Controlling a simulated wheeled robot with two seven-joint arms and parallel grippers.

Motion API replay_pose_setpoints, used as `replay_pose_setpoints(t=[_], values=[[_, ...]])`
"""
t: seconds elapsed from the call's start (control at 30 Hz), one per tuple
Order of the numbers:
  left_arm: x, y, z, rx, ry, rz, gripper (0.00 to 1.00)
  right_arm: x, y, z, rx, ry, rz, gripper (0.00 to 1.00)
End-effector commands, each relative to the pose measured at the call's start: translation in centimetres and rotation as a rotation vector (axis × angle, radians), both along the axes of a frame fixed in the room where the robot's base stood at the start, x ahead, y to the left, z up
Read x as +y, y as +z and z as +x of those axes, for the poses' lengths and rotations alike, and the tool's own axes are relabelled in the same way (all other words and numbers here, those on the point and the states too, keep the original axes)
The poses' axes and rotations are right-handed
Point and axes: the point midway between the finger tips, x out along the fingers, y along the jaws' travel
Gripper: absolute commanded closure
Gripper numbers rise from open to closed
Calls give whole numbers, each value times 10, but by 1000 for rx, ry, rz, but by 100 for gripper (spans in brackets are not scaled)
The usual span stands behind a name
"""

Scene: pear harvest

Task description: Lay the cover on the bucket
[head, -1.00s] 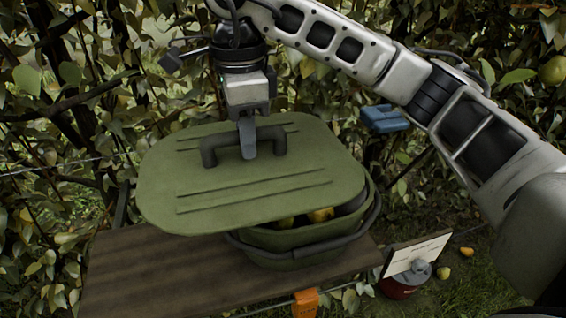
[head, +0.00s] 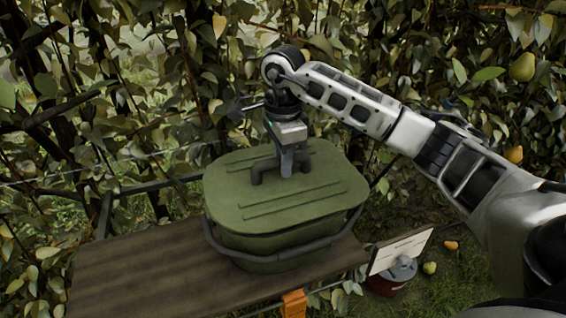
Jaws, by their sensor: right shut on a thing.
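The green cover (head: 300,198) lies over the top of the green bucket (head: 270,243), roughly lined up with its rim. From this angle I cannot tell whether it rests fully on the rim all round. The bucket stands on the wooden plank, with its dark handle (head: 283,258) hanging round its front. My right gripper (head: 286,171) is shut on the cover's dark raised grip, above the middle of the cover. The bucket's contents are hidden under the cover. My left gripper is not in view.
The brown wooden plank (head: 140,275) is bare left of the bucket. An orange clamp (head: 294,303) sits at its front edge. A white sign (head: 402,250) and a red pot (head: 388,284) are low at right. Fallen pears (head: 429,267) lie on the grass. Leafy branches close in behind.

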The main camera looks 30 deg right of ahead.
Motion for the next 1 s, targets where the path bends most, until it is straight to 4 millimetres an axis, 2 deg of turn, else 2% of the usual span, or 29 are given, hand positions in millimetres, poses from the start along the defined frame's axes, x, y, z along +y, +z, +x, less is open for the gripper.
replay_pose_setpoints(t=[0.13,0.53,0.57,0.6,0.63,0.87,1.0], values=[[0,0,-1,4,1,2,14,0,-12,0,-1,1,1,100],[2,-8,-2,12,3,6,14,1,-18,0,-3,1,1,100],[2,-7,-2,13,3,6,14,1,-17,0,-2,1,1,72],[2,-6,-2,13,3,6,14,1,-17,0,-2,1,1,61],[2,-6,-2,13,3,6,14,1,-17,0,-2,1,1,59],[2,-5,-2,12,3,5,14,1,-17,0,-2,1,1,59],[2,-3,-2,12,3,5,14,1,-9,0,-4,1,0,59]])
